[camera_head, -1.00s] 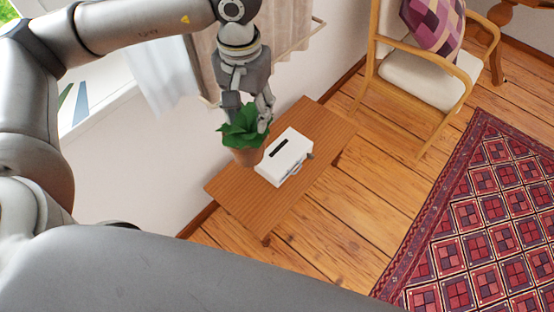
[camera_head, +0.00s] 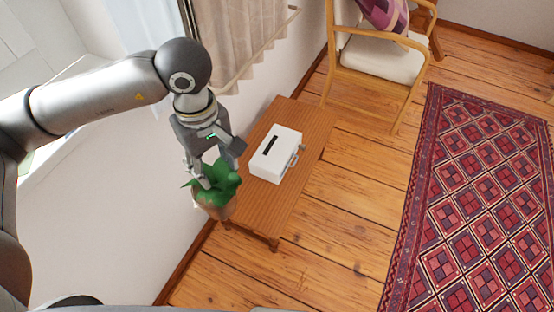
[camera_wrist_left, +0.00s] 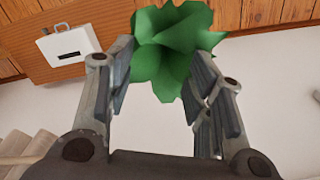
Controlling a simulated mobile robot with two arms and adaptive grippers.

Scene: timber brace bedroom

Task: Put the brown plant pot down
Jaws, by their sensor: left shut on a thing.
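The brown plant pot (camera_head: 214,208) with green leaves (camera_head: 219,184) hangs from my left gripper (camera_head: 216,172). It is in front of the near left end of the wooden bench (camera_head: 297,197), apparently held in the air and slightly tilted. In the left wrist view the leaves (camera_wrist_left: 172,48) fill the space between the fingers of my left gripper (camera_wrist_left: 160,72) and hide the pot. My left gripper is shut on the plant pot. My right gripper is not in view.
A white box with a dark slot (camera_head: 275,155) stands on the bench and also shows in the left wrist view (camera_wrist_left: 70,47). A wooden armchair (camera_head: 385,58) is behind, and a patterned red rug (camera_head: 480,205) lies at right. Bare floorboards (camera_head: 330,245) lie between.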

